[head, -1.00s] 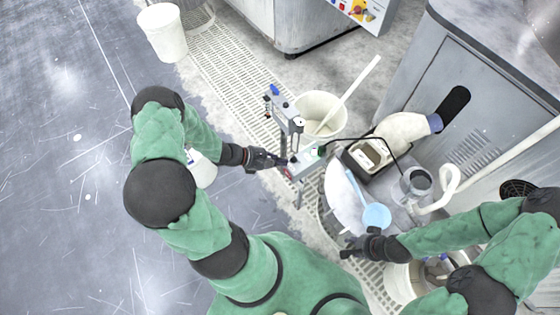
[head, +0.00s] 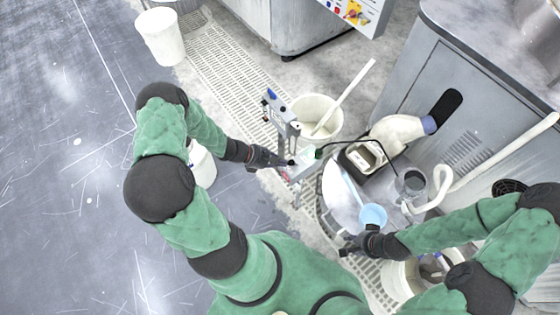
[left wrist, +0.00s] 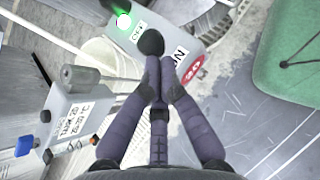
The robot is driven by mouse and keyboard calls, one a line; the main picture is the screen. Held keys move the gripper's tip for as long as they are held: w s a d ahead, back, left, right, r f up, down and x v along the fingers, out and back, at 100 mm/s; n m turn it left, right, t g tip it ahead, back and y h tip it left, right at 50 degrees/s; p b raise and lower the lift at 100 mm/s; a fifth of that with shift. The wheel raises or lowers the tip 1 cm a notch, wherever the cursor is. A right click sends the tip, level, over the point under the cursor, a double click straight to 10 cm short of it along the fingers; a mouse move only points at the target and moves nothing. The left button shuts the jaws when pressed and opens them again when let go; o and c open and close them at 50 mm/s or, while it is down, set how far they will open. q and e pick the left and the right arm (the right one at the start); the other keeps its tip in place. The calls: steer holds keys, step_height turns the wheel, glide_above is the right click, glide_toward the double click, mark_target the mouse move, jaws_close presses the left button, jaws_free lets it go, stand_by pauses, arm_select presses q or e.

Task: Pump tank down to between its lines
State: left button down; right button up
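A small grey control box (head: 303,168) stands near the middle of the head view. In the left wrist view the control box (left wrist: 195,22) shows a lit green lamp, an "ON" label and a red disc marked 20. My left gripper (head: 288,164) is at this box; in the left wrist view its fingers (left wrist: 158,62) are closed together at a black ball knob (left wrist: 151,42). A firm grip on the knob is not clear. My right gripper (head: 350,247) is below a light blue ladle (head: 373,216); its finger state is unclear. No level lines are legible, and I cannot identify the tank for certain.
A white bucket (head: 316,112) with a pale stick (head: 350,88) stands behind the box. A machine cabinet (head: 425,75) fills the right. Another white bucket (head: 160,36) stands at upper left.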

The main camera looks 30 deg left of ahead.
arm_select(q)
steer(key=shift+w+d+r+n+g+y+p, duration=0.15)
steer(key=shift+w+r+g+y+p, duration=0.25)
steer(key=shift+p, duration=0.9)
steer(key=shift+w+d+r+n+g+y+p, duration=0.15)
steer(key=shift+w+r+g+p, duration=0.35)
steer(key=shift+p, duration=0.75)
steer(key=shift+w+d+r+g+y+p, duration=0.2)
steer(key=shift+g+p, duration=0.4)
steer(key=shift+p, duration=0.7)
steer(key=shift+w+d+g+y+p, duration=0.15)
steer(key=shift+w+g+y+p, duration=0.25)
steer(key=shift+p, duration=0.5)
steer(key=shift+w+d+r+p, duration=0.2)
steer(key=shift+w+d+p, duration=0.05)
steer(key=shift+w+p, duration=0.4)
steer(key=shift+w+d, duration=0.35)
steer(key=shift+w, duration=0.65)
steer(key=shift+r, duration=0.1)
steer(key=shift+r+p, duration=0.75)
steer(key=shift+p, duration=0.05)
